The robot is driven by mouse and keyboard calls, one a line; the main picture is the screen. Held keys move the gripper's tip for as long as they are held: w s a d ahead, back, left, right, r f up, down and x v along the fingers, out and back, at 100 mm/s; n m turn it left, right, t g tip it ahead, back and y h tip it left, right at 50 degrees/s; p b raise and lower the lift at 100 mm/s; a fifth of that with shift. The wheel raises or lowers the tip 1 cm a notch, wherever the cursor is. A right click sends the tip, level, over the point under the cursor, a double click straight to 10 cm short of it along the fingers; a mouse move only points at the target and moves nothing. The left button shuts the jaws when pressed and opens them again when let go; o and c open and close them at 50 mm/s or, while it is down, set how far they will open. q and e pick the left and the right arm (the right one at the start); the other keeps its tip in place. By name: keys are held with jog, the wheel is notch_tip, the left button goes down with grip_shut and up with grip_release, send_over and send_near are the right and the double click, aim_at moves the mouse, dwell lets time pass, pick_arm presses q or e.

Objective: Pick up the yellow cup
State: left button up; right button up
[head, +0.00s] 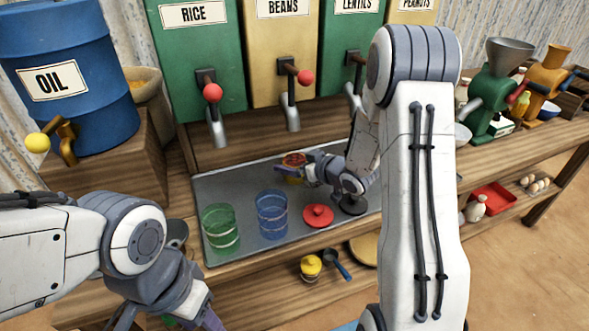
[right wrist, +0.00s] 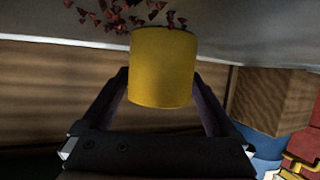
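The yellow cup (head: 293,179) stands at the back of the grey tray (head: 243,178) under the dispensers, and dark red contents show at its top in the head view. My right gripper (head: 307,172) is at the cup. In the right wrist view the yellow cup (right wrist: 162,68) is between the two fingers of my right gripper (right wrist: 162,92), with no clear gap at either side; it looks shut on the cup. Whether the cup is off the tray is hard to tell. My left gripper (head: 207,317) is low at the bottom edge, partly cut off, its fingers unclear.
A green cup (head: 220,231), a blue cup (head: 272,216) and a red lid (head: 318,215) are on the tray's front part. Dark red bits (right wrist: 125,12) lie scattered by the yellow cup. Dispenser spouts (head: 292,118) hang above. A blue oil barrel (head: 70,60) stands left.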

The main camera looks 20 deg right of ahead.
aim_at(296, 159)
jog(key=c, duration=1.1)
jog(key=shift+r, duration=0.5)
jog(key=r, duration=0.2)
jog(key=r+p, duration=0.1)
jog(key=r, duration=0.1)
jog(key=shift+s+d, duration=0.15)
jog(key=shift+d, duration=0.2)
jog(key=s+d+r+p, duration=0.2)
jog(key=s+d+r, duration=0.4)
jog(key=s+d, duration=0.1)
jog(key=shift+d, duration=0.7)
